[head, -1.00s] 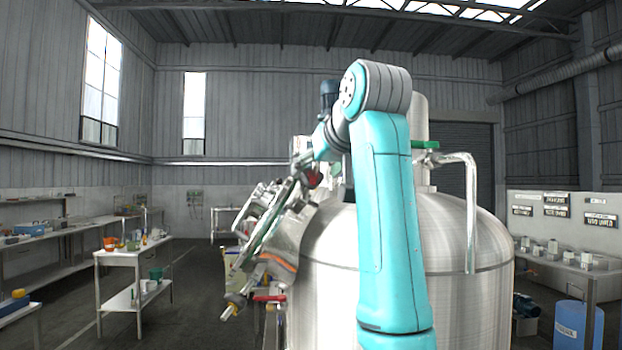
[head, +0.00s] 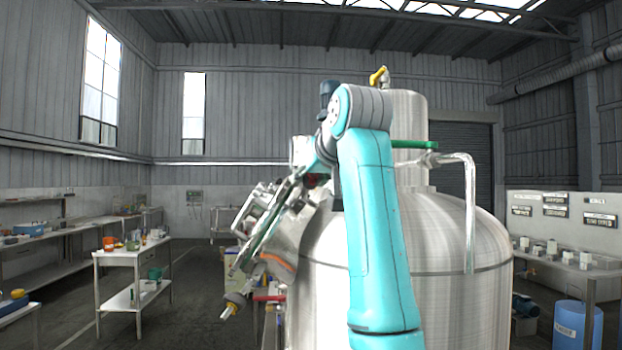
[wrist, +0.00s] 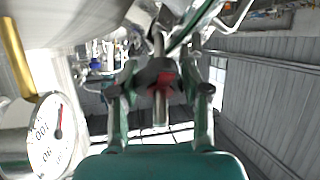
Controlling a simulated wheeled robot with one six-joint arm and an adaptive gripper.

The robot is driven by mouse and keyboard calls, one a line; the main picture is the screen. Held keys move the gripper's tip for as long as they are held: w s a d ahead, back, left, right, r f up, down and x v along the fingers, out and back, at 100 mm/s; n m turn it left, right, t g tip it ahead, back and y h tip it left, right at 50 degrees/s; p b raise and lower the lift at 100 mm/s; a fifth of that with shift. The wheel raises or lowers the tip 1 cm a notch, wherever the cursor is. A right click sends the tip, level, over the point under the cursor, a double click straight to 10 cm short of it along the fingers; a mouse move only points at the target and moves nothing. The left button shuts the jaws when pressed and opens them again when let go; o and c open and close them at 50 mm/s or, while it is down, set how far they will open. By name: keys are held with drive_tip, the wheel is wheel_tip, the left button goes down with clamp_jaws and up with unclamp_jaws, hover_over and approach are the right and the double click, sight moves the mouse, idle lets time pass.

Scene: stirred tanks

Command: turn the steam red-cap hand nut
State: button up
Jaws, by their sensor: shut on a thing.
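The red-cap hand nut (wrist: 163,82) shows as a dark collar with a red patch in the wrist view, with a bare metal stem beside it. My gripper (wrist: 161,78) is shut on it, one finger on each side. In the head view a small dark red part of the nut (head: 315,180) shows at the end of my teal arm. There my arm hides most of the gripper. The nut sits by the tilted metal fitting (head: 268,222) on the left side of the steel tank (head: 465,295). Any turn of the nut is too small to tell.
A dial gauge (wrist: 45,135) is close at the lower left of the wrist view. A green-handled pipe (head: 470,210) and a yellow-handled valve (head: 379,76) are on the tank. A white cart (head: 133,256) stands left, with open floor between.

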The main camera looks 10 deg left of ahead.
drive_tip(key=shift+n+y, duration=0.3)
drive_tip(key=shift+n, duration=0.7)
drive_tip(key=o, duration=1.2)
drive_tip(key=shift+c, duration=0.2)
drive_tip(key=v, duration=1.2)
drive_tip(key=shift+r, duration=0.15)
drive_tip(key=shift+w, duration=0.1)
